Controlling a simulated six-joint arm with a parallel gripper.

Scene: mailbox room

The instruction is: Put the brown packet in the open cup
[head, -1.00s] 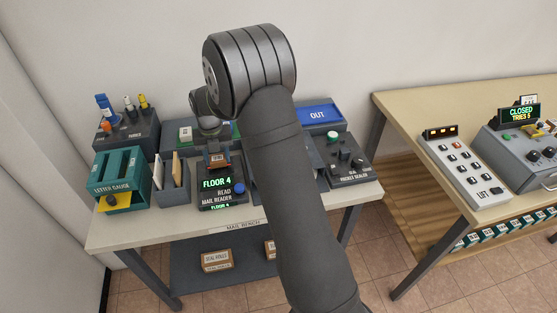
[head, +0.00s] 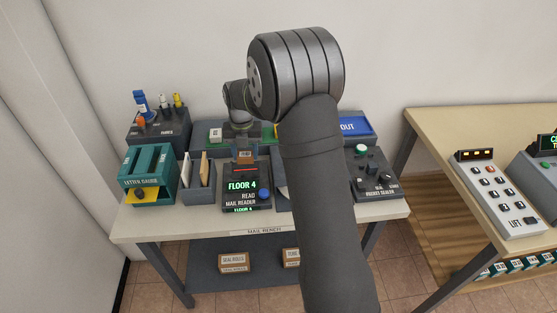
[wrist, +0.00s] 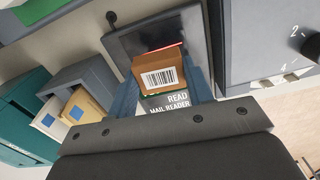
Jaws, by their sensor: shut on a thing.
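The brown packet (wrist: 160,77), with a barcode label facing the camera, is between my gripper's two blue-grey fingers in the wrist view. My gripper (wrist: 163,88) is shut on it. In the head view the packet (head: 245,157) shows small, just above the screen of the mail reader (head: 246,190), which reads FLOOR 4. Whether the packet touches the reader I cannot tell. I cannot make out the open cup in either view; my arm hides part of the bench.
A letter gauge (head: 148,173) and a grey divider with envelopes (head: 199,182) stand left of the reader. A packet sealer (head: 374,180) and blue OUT tray (head: 356,126) are at the right. A second table holds a lift panel (head: 497,193).

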